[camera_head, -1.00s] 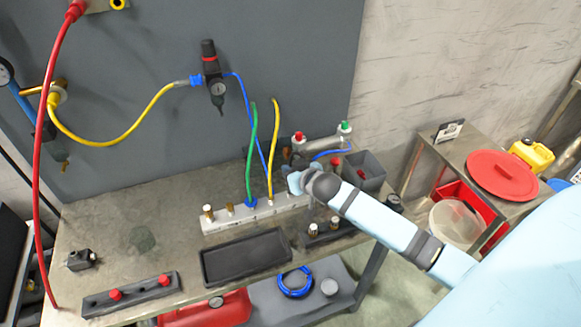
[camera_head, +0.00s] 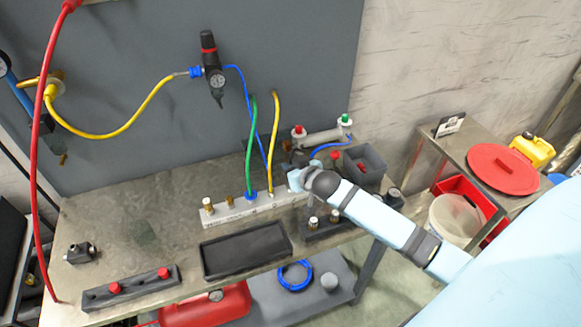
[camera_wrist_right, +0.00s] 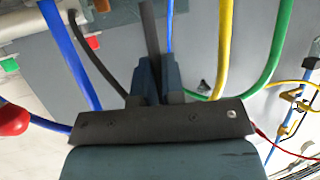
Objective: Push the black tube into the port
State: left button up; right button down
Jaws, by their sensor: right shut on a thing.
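My right gripper (camera_head: 296,180) is at the right end of the pale manifold block (camera_head: 225,215) on the bench. In the right wrist view its two blue-grey fingers (camera_wrist_right: 160,82) are shut on the black tube (camera_wrist_right: 149,28), which extends up past the fingertips. The tube is hardly visible in the head view. The gripper hides the right end of the manifold, so I cannot tell whether the tube end is in a port. A green tube (camera_head: 249,140) and a yellow tube (camera_head: 274,135) stand in the manifold to the left. My left gripper is out of view.
A black tray (camera_head: 246,252) lies in front of the manifold. A dark block with red knobs (camera_head: 130,287) sits at the front left. A grey bin (camera_head: 364,167) and a cylinder with red and green fittings (camera_head: 322,138) stand behind my right gripper. A blue tube (camera_head: 240,85) hangs from the regulator.

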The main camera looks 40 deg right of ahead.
jog(key=shift+p, duration=0.75)
dwell(1.0)
jog(key=shift+f+b, duration=0.65)
jog(key=shift+f, duration=0.85)
jog(key=c, duration=1.1)
grip_release()
jog(key=shift+c, duration=0.2)
jog(key=shift+f, duration=0.1)
notch_tip(320, 180, up, 20)
jog(key=b, duration=0.1)
jog(key=shift+r, duration=0.2)
